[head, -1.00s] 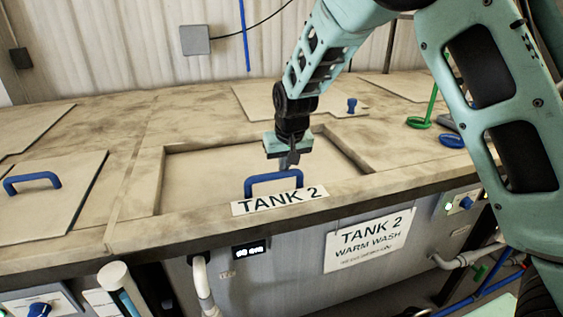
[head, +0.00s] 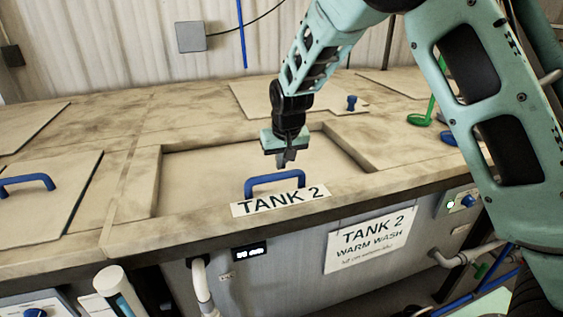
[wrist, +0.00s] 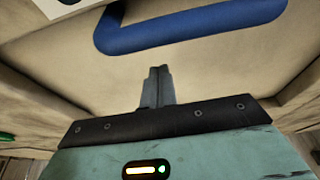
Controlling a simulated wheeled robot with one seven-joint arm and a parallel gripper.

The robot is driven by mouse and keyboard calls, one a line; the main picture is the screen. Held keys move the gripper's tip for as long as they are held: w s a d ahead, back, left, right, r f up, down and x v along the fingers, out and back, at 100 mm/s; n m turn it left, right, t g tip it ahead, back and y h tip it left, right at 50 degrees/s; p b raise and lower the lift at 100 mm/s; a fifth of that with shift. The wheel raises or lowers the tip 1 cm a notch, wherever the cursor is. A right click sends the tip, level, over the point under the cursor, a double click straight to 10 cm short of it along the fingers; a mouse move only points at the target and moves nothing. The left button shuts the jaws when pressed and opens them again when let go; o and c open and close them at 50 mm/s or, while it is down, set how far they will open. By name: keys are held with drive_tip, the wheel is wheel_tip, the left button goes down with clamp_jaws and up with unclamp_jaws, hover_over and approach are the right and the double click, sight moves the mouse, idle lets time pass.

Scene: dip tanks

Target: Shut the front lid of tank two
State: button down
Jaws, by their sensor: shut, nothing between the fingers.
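The front lid of tank two (head: 225,170) is a beige panel that looks to lie flat inside the sunken rectangular opening of the worktop. Its blue bar handle (head: 275,182) stands near the front edge, behind the TANK 2 label (head: 281,201). My gripper (head: 286,164) points down over the lid, just behind the handle, with its fingers together and empty. In the wrist view the fingers (wrist: 157,86) show over the beige lid surface (wrist: 215,75), apart from the handle (wrist: 190,28) in the picture. Whether the fingertips touch the lid I cannot tell.
The opening's raised rim (head: 345,150) surrounds the lid. Another lid with a blue handle (head: 28,182) lies to the left. A panel with a small blue knob (head: 351,103) lies behind. Green (head: 420,120) and blue (head: 450,139) round-ended items stand at the right.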

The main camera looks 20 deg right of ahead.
drive_tip(key=b+v, duration=0.2)
drive_tip(key=v, duration=0.8)
drive_tip(key=s+a+f+n+g+y, duration=0.15)
drive_tip(key=s+a, duration=0.25)
drive_tip(key=s, duration=0.5)
drive_tip(key=s+a+f+n+g, duration=0.15)
drive_tip(key=s+a, duration=0.25)
drive_tip(key=s, duration=0.5)
drive_tip(key=s+f+n, duration=0.1)
drive_tip(key=s+n, duration=0.1)
drive_tip(key=s, duration=0.6)
drive_tip(key=s+d+f+n, duration=0.1)
drive_tip(key=s+f+n, duration=0.1)
drive_tip(key=s, duration=0.7)
drive_tip(key=shift+f+n+g+h, duration=0.3)
drive_tip(key=shift+n+h, duration=0.1)
drive_tip(key=shift+h, duration=0.05)
drive_tip(key=shift+d, duration=0.1)
